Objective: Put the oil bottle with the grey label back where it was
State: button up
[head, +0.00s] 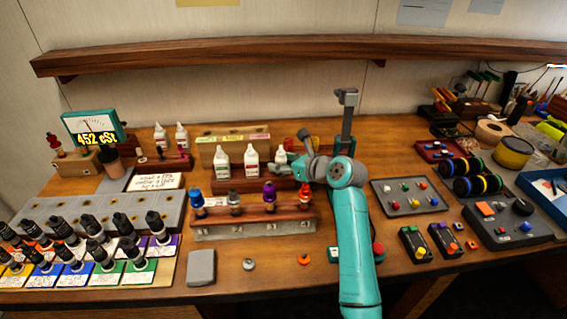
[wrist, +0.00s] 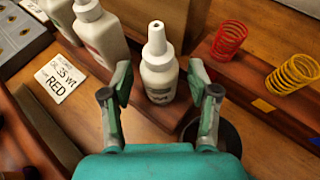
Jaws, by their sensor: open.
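A white oil bottle (wrist: 160,75) with a nozzle stands upright between the open fingers of my gripper (wrist: 160,108) in the wrist view.
Two white bottles (head: 181,136) stand further back left. A card reading RED (wrist: 60,80) lies beside the rack. A red spring (wrist: 229,40) and a yellow spring (wrist: 292,73) stand right of the bottle. A rack of coloured-top shocks (head: 255,215) stands in front.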

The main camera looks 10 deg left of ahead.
jog(key=v, duration=1.2)
jog(key=shift+s, duration=0.1)
